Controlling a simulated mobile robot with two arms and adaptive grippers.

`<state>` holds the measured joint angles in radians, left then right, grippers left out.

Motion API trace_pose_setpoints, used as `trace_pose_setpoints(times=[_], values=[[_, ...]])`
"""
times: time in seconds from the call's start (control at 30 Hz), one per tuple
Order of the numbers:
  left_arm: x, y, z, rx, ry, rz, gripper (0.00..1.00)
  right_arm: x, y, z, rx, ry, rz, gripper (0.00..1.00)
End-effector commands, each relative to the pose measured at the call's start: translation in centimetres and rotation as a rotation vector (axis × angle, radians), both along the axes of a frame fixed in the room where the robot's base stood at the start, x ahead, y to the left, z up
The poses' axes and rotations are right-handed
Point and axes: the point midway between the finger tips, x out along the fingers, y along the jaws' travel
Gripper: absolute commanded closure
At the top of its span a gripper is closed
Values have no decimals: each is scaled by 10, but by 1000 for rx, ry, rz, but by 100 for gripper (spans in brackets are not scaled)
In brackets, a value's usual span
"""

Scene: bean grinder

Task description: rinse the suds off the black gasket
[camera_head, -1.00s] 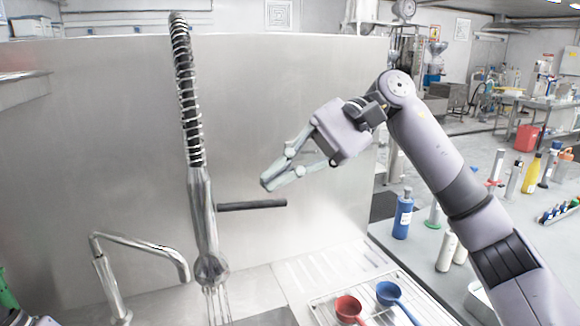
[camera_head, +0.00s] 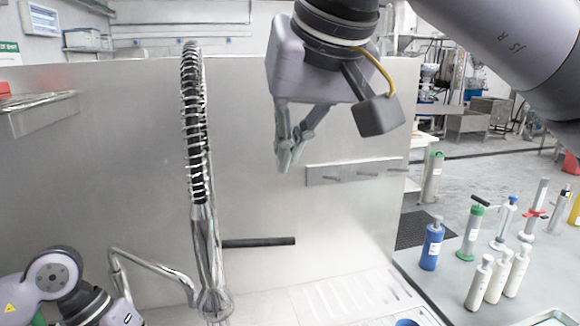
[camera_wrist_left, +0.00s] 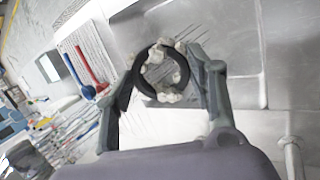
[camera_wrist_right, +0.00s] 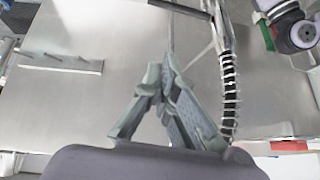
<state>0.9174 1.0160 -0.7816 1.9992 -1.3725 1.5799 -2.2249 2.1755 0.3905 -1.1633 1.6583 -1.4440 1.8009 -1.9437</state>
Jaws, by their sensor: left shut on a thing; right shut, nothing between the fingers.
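The black gasket (camera_wrist_left: 138,72) is a ring with lumps of whitish suds (camera_wrist_left: 165,95) at its top and bottom in the left wrist view. My left gripper (camera_wrist_left: 163,78) is shut on it, with a finger at each side. In the head view only part of my left arm shows at the lower left; its gripper and the gasket are out of sight. The spring-hose sprayer (camera_head: 205,235) hangs upright, with a black lever (camera_head: 258,242) pointing right. My right gripper (camera_head: 284,168) is shut and empty, above and right of the lever, apart from it. Running water cannot be made out clearly.
A bent metal faucet (camera_head: 150,263) stands left of the sprayer. A steel splash wall (camera_head: 110,150) with a hook rail (camera_head: 325,174) is behind. Bottles, including a blue one (camera_head: 431,245), stand right. Red and blue scoops (camera_wrist_left: 92,65) lie near the sink.

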Motion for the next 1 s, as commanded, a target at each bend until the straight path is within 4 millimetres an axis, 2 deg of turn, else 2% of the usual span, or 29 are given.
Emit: trace_pose_setpoints(times=[0.4, 0.6, 0.8, 1.0], values=[[0, 0, 23, 0, 0, 0, 74, 45, 16, -70, 2, 8, 1, 100], [0, 0, 32, 0, 0, 0, 74, 38, 18, -98, 2, 6, 1, 100], [0, 0, 34, 0, 0, 0, 74, 36, 19, -109, 5, 5, 1, 100], [0, 0, 33, 0, 0, 0, 74, 36, 19, -110, 5, 5, 1, 100]])
